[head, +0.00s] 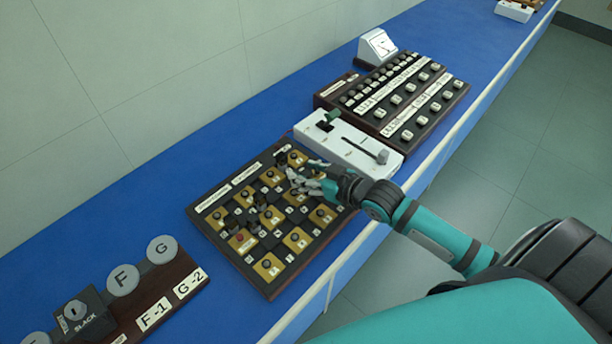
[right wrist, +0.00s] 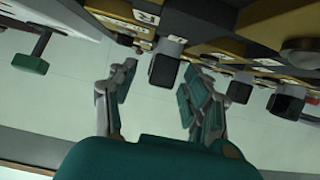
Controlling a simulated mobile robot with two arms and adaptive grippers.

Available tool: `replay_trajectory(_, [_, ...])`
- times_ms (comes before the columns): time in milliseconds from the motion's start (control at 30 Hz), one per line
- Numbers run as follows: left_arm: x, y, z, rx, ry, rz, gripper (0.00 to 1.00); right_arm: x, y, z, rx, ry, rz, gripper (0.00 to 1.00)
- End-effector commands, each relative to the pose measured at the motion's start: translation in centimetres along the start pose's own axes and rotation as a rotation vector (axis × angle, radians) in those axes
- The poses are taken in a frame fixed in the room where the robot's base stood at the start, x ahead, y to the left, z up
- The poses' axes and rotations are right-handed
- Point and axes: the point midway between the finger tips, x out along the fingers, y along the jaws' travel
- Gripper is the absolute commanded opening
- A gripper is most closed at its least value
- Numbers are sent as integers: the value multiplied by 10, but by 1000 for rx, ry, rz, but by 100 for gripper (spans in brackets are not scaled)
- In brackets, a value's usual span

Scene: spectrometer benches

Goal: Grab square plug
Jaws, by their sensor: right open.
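The dark square plug (right wrist: 163,70) stands out from the board in the right wrist view, between the spread fingers of my right gripper (right wrist: 158,88). The gripper is open, with a finger on each side, and I cannot tell whether either touches the plug. In the head view my right gripper (head: 300,178) is over the upper part of the board of yellow tiles (head: 214,232). A dark plug (head: 282,158) shows just beyond its fingers. My left gripper is not in view.
Other dark square plugs (right wrist: 240,90) stand close by on the right in the wrist view. A white box (head: 350,140) with a lever and a green part lies beyond the board. A dark switch panel (head: 424,116) is behind it. Lettered round pieces (head: 123,280) stand at lower left.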

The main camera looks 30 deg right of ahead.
Motion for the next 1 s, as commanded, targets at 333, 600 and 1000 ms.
replay_trajectory(333, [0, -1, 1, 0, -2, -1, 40, 4, 0, 0, 0, 0, 0, 42])
replay_trajectory(600, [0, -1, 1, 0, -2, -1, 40, 4, 0, 0, 0, 0, 0, 7])
replay_trajectory(1000, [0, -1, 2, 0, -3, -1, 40, 4, 0, 0, 0, 0, 0, 0])
